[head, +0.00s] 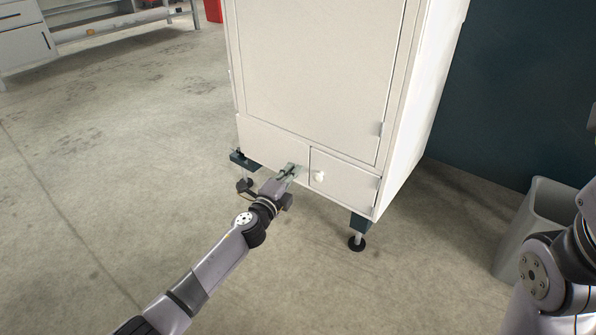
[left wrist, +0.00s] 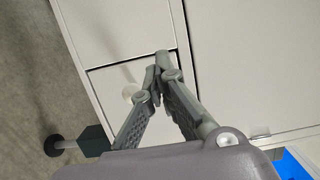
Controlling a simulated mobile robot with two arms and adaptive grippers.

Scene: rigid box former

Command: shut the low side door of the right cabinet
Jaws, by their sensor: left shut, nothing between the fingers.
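The white cabinet (head: 310,70) stands in front of me on short dark feet. Its low side door (head: 347,183) is a small panel at the lower right, with a round white knob (head: 318,177). The door sits in or very near its frame, with a thin dark line along its edges; I cannot tell whether it is fully flush. The left wrist view also shows the door (left wrist: 108,79) and knob (left wrist: 129,91). My left gripper (head: 291,169) is shut and empty, just left of the knob by the door's edge. Contact is unclear. My right gripper is out of view.
A grey bin (head: 535,215) stands on the right by a dark wall (head: 510,90). A workbench (head: 100,30) is at the far left. The concrete floor (head: 110,150) left of the cabinet is clear. A blue patch (left wrist: 292,165) shows in the left wrist view's corner.

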